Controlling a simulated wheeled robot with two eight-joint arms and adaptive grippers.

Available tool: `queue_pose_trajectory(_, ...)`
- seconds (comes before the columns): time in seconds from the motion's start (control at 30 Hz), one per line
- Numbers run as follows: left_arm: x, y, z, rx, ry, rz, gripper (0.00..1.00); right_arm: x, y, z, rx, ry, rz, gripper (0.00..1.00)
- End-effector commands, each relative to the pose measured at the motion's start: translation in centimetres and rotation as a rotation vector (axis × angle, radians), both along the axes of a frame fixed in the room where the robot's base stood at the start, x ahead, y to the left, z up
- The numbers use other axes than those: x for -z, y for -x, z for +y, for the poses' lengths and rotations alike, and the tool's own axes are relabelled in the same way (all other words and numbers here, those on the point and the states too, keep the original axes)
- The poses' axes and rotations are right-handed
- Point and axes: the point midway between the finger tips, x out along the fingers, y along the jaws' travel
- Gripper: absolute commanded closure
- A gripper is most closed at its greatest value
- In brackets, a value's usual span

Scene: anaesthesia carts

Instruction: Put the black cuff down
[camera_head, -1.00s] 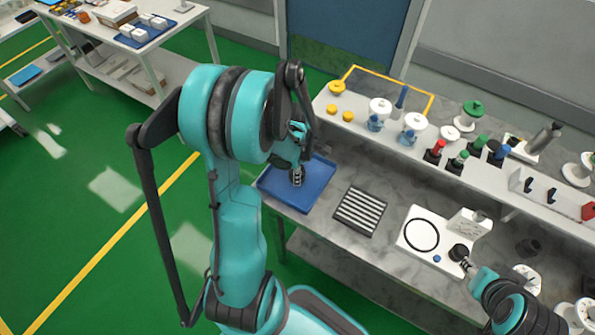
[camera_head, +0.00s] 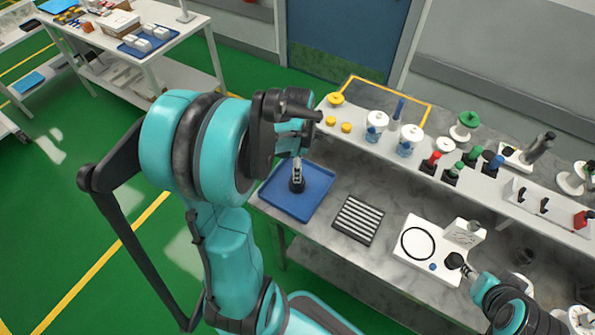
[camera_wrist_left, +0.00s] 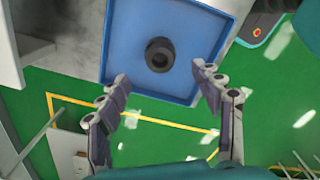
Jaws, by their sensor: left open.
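The black cuff (camera_head: 297,186) is a short dark ring on the blue tray (camera_head: 268,197). In the left wrist view the cuff (camera_wrist_left: 159,54) shows its round opening and lies on the bare floor of the tray (camera_wrist_left: 122,52), off the rim. My left gripper (camera_head: 297,170) is above the cuff. In the wrist view its two fingers (camera_wrist_left: 160,76) are spread wide apart, with nothing between them. My right gripper (camera_head: 466,268) is low at the right, beside a black round piece (camera_head: 455,260). Whether its fingers hold that piece is unclear.
A striped black-and-white rack (camera_head: 358,219) lies right of the tray. Further right is a white board with a black ring (camera_head: 418,243). A raised white shelf (camera_head: 470,185) behind carries several coloured bottles and spools. Green floor lies in front of the bench.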

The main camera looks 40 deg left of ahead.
Motion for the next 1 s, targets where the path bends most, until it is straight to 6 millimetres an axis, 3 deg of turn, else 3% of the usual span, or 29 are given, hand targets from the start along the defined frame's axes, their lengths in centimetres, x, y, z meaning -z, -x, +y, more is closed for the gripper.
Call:
queue_pose_trajectory(0.1,-1.8,0.0,0.0,0.000,0.000,0.000,0.34,-0.6,0.0,0.0,0.000,0.000,0.000,0.60)
queue_pose_trajectory(0.23,-2.8,0.0,-0.2,0.023,-0.003,-0.005,0.34,-0.8,0.0,0.0,0.000,0.000,0.000,0.60)
queue_pose_trajectory(0.37,-4.4,0.2,-2.0,0.214,-0.027,-0.053,0.34,-0.8,0.0,0.0,0.000,0.000,0.000,0.60)
queue_pose_trajectory(0.6,-9.1,1.9,-8.8,1.040,-0.207,-0.231,0.34,-0.8,0.0,0.0,0.000,0.000,0.000,0.60)
queue_pose_trajectory(0.8,-11.2,4.0,-13.7,1.700,-0.454,-0.326,0.34,-0.8,0.0,0.0,0.000,0.000,0.000,0.60)
queue_pose_trajectory(1.0,-11.8,5.2,-16.0,2.055,-0.642,-0.346,0.34,-0.8,0.0,0.0,0.000,0.000,0.000,0.60)
